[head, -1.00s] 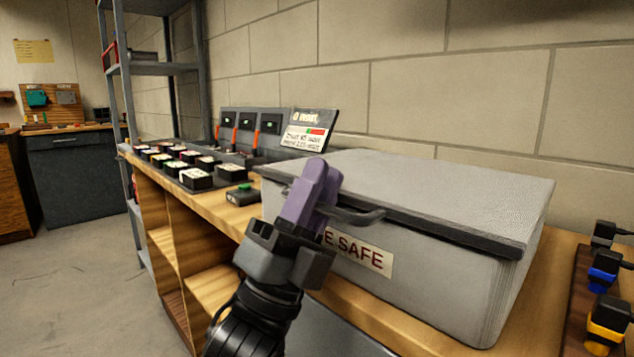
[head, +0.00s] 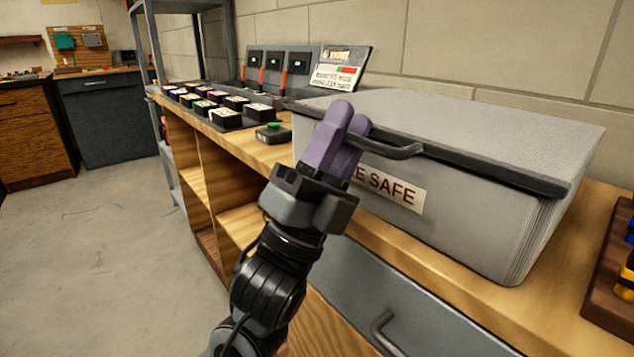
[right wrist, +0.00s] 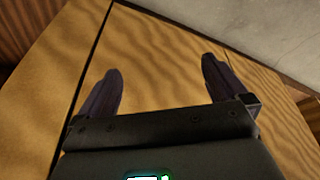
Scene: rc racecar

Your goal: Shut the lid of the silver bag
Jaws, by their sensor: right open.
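The silver bag (head: 460,215) is a grey box with an "E SAFE" label on its front, standing on the wooden bench. Its lid (head: 480,130) lies down over the top, with a dark front edge and a dark handle (head: 395,152). Whether the lid is fully seated I cannot tell. My left gripper (head: 350,118) has purple fingers close together at the left end of the handle, in front of the bag. They overlap the handle, and whether they grip it is unclear. My right gripper (right wrist: 162,84) is open and empty over a wooden surface in the right wrist view.
A charger board (head: 300,75), several small battery packs (head: 225,105) and a small black box with a green top (head: 272,132) sit left of the bag. A brown rack (head: 612,290) is at the right. A drawer handle (head: 385,335) projects below. A block wall stands behind.

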